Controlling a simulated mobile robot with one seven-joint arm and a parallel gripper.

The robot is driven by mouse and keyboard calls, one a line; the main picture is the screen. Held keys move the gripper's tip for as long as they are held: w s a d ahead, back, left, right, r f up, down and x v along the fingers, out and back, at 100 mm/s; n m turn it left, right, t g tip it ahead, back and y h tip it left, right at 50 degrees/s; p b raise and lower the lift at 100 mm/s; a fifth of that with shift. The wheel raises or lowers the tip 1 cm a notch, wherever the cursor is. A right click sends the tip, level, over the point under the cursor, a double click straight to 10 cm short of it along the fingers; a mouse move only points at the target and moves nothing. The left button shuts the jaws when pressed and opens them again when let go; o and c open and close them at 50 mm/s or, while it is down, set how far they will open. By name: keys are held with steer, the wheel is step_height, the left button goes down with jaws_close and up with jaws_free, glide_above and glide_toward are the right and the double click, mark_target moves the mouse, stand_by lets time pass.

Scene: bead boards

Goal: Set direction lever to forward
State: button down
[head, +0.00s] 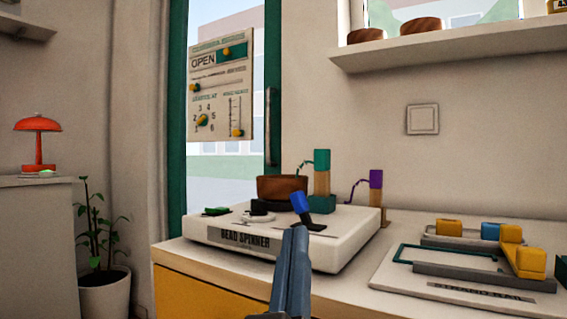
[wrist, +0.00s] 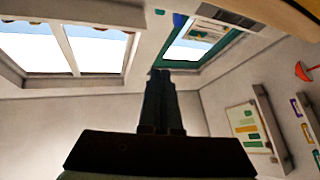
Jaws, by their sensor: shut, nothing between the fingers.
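The bead spinner (head: 345,240) is a white box on the counter with "BEAD SPINNER" on its front. A lever with a blue knob (head: 299,202) stands on its top, tilted to the left on a dark stem. I take it for the direction lever; its markings are too small to read. My gripper (head: 295,232) is shut and empty, its fingertips just below the knob in the head view, overlapping the spinner's front. Whether it touches the lever I cannot tell. In the wrist view the shut fingers (wrist: 160,75) point up, with a blue bit of the knob (wrist: 179,19) beyond.
On the spinner are a brown bowl (head: 281,187), a green switch (head: 215,211) and a dial. Behind the lever stands a teal-topped post (head: 322,162), with a purple-topped post (head: 376,180) to its right.

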mark_target(282, 229)
steer(key=w+r+n+g+p, duration=0.1)
steer(key=w+n+p, duration=0.1)
steer(key=p, duration=0.3)
steer(key=w+r+n+g+p, duration=0.1)
steer(key=w+n+p, duration=0.1)
steer(key=p, duration=0.4)
steer(key=w+r+n+g+h+p, duration=0.1)
steer(key=w+p, duration=0.2)
steer(key=p, duration=0.3)
steer(key=shift+a+r+n+g, duration=0.1)
steer(key=shift+a+n+g, duration=0.2)
steer(key=shift+n+g, duration=0.1)
steer(key=a+n+g+p, duration=0.1)
steer(key=n+p, duration=0.3)
steer(key=p, duration=0.5)
steer(key=s+a+n+g+p, duration=0.1)
steer(key=n+g+p, duration=0.1)
steer(key=p, duration=0.7)
steer(key=a+n+g+p, duration=0.1)
steer(key=n+p, duration=0.4)
steer(key=p, duration=0.4)
steer(key=shift+s+n, duration=0.3)
steer(key=shift+s, duration=0.05)
steer(key=shift+w, duration=0.15)
steer(key=x, duration=0.5)
steer(key=b+x, duration=0.1)
steer(key=x, duration=0.3)
steer(key=shift+w+d+f, duration=0.1)
steer(key=shift+w+f, duration=0.2)
steer(key=shift+w, duration=0.1)
